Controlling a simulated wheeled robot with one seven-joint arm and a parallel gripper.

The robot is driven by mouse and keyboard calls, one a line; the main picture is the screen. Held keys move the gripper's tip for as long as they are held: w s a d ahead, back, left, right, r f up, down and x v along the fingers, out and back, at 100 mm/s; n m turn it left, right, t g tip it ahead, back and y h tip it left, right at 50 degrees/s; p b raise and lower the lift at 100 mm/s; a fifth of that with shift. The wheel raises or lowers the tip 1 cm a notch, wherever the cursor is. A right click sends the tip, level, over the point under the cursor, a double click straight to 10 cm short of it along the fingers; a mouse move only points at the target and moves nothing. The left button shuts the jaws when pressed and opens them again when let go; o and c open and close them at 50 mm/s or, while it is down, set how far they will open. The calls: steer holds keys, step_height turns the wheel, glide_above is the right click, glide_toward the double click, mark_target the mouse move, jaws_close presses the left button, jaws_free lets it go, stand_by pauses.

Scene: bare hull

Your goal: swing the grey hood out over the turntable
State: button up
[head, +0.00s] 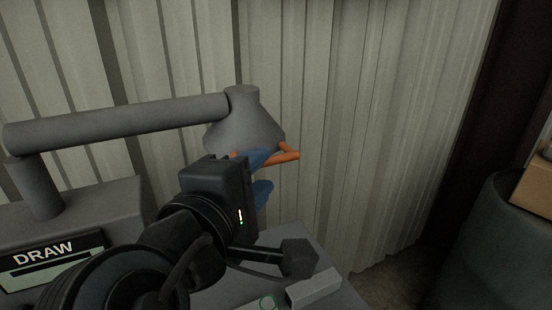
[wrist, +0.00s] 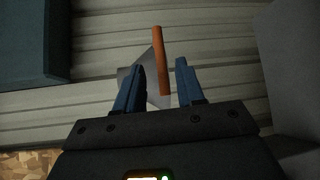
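The grey hood (head: 238,128) is a cone at the end of a thick grey swing arm (head: 120,122), carried by a post on a grey cabinet (head: 85,210) at the left in the head view. An orange handle (head: 285,156) sticks out from the hood's lower edge. My gripper (head: 264,172) is at the handle, its blue fingers partly covering it. In the wrist view my gripper (wrist: 160,66) is open, with the orange handle (wrist: 160,62) between the fingers and gaps on both sides. I cannot make out the turntable; my arm hides much of the area below.
A corrugated metal wall (head: 360,130) stands close behind the hood. A "DRAW" panel (head: 50,258) is on the cabinet front. A grey block (head: 314,288) lies on a grey surface below my gripper. A dark bin (head: 490,250) and a cardboard box (head: 534,190) are at the right.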

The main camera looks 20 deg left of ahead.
mark_target(270, 165)
steer(key=w+b, duration=0.1)
steer(key=w, duration=0.1)
steer(key=w+f, duration=0.1)
steer(key=w, duration=0.1)
steer(key=shift+w+b, duration=0.1)
steer(key=shift+b, duration=0.25)
steer(key=shift+w+a, duration=0.1)
steer(key=shift+w, duration=0.65)
steer(key=shift+c, duration=0.2)
jaws_close()
